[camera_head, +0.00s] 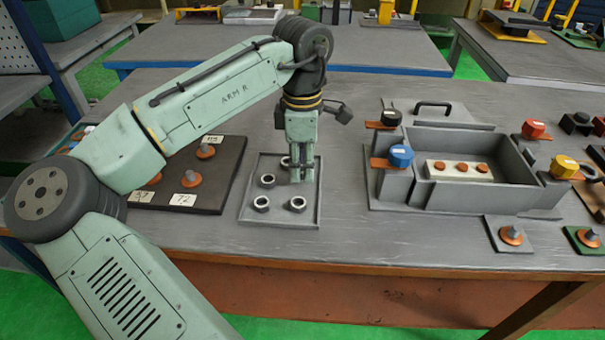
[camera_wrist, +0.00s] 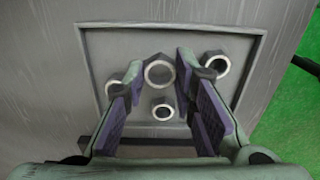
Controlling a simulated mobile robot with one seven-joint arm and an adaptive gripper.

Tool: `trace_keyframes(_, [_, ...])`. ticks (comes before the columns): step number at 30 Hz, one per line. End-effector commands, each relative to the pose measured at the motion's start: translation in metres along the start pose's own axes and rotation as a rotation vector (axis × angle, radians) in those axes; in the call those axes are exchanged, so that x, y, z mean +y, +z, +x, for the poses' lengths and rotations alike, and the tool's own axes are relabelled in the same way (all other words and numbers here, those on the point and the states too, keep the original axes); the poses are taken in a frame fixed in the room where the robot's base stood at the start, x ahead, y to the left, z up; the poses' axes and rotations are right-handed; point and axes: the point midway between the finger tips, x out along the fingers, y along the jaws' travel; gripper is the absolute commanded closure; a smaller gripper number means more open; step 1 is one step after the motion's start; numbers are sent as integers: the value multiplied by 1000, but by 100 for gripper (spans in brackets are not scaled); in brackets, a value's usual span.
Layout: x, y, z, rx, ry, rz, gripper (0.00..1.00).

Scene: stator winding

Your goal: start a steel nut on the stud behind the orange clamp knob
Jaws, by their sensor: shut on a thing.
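My gripper (camera_head: 302,178) points down over a shallow grey tray (camera_head: 312,222) on the bench. In the wrist view its fingers (camera_wrist: 158,78) are closed on the sides of a steel nut (camera_wrist: 160,73). More steel nuts lie in the tray, one at the left (camera_head: 267,181) and two at the front (camera_head: 261,202). An orange-red clamp knob (camera_head: 533,129) stands at the back right corner of a grey open box (camera_head: 460,201), far to the right of my gripper. I cannot make out clearly a stud behind this knob.
A blue knob (camera_head: 400,156), a black knob (camera_head: 391,117) and a yellow knob (camera_head: 564,166) stand around the box. A dark board (camera_head: 215,180) with labelled studs lies left of the tray. Small plates with studs (camera_head: 511,235) sit at the front right. Bare bench lies between tray and box.

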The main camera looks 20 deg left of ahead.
Motion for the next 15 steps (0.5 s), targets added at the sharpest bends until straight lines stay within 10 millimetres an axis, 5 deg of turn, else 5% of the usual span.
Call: trace_keyframes(15, [0, 0, -44, 0, 0, 0, 98])
